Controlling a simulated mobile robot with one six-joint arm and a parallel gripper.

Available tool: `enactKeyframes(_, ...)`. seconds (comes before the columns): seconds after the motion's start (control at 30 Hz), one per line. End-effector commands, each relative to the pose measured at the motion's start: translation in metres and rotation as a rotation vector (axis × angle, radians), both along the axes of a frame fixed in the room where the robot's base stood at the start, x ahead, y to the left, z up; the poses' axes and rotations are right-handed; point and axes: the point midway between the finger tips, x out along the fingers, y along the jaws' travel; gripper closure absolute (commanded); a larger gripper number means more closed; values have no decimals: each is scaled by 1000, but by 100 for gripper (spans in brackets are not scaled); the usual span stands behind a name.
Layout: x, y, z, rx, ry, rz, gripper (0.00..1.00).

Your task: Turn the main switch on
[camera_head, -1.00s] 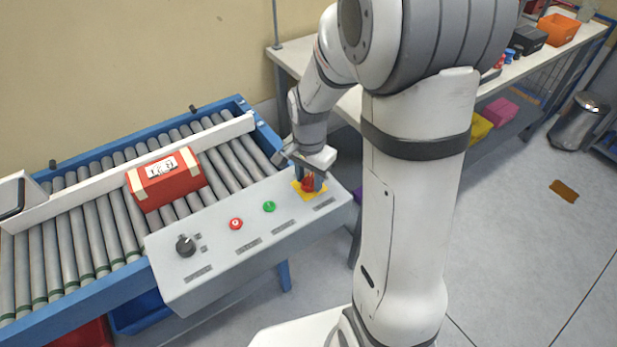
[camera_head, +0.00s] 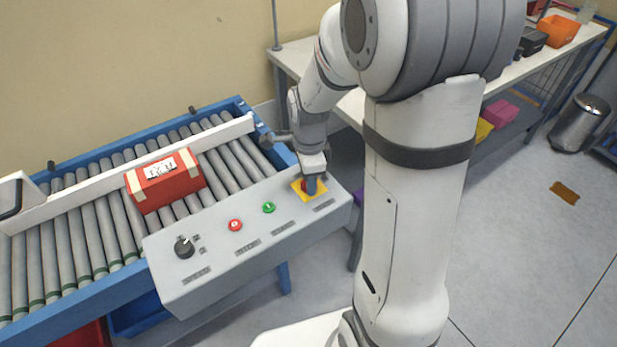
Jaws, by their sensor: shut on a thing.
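The main switch (camera_head: 304,186) is a red handle on a yellow plate at the right end of the grey control panel (camera_head: 215,268). My gripper (camera_head: 311,186) reaches down onto it from above and is shut on the handle. The fingers cover most of the handle, so its exact angle cannot be told.
Left of the switch on the panel are a green button (camera_head: 269,207), a red button (camera_head: 235,225) and a black knob (camera_head: 184,246). Behind lies a roller conveyor (camera_head: 100,215) with a red box (camera_head: 165,183) on it. A workbench (camera_head: 345,103) stands behind my arm.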

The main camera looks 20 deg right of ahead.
Motion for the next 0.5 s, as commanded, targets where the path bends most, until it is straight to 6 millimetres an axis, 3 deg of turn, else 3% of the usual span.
enactKeyframes(0.5,0,0,0,0,2,-34,85)
